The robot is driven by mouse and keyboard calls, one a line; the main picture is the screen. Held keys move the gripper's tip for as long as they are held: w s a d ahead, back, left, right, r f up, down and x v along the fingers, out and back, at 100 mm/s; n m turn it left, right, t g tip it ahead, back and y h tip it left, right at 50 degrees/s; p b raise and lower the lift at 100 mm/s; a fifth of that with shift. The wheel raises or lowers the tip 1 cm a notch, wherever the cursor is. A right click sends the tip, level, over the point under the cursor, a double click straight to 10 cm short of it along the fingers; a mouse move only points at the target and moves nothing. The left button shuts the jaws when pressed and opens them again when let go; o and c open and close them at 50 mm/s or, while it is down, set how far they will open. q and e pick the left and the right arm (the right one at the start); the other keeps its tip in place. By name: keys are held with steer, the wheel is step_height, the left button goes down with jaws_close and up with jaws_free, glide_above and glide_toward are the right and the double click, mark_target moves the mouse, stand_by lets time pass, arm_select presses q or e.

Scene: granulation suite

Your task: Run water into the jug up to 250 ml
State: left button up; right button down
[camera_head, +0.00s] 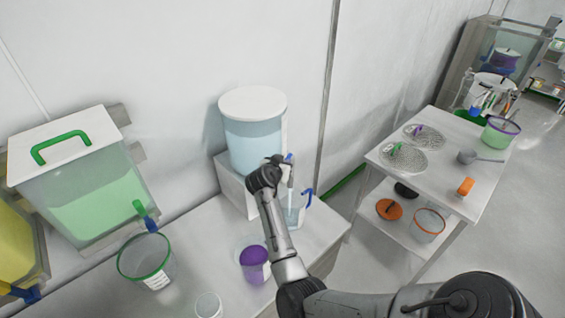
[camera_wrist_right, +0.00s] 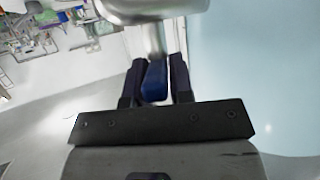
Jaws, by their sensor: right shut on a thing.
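The water tank (camera_head: 253,135), a round light-blue vessel with a white lid, stands on a white box against the wall. My right gripper (camera_head: 283,163) is at its front right side, shut on the blue tap lever (camera_head: 290,158). In the right wrist view, the blue lever (camera_wrist_right: 155,80) sits between the dark fingers of the gripper (camera_wrist_right: 160,78). A clear jug with a blue handle (camera_head: 308,194) stands below the tap, partly hidden by my right arm. A thin pale vertical strip shows above the jug; I cannot tell whether it is running water. The jug's level and marks are not readable.
On the same bench stand a purple cup (camera_head: 254,264), a green-rimmed container (camera_head: 144,258) and a small clear beaker (camera_head: 208,305). A white cart (camera_head: 440,178) with sieves and a scoop stands at the right.

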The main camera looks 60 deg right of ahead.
steer(key=c, duration=1)
jaws_free()
steer(key=b+v, duration=0.1)
steer(key=v, duration=1.3)
steer(key=shift+f, duration=0.15)
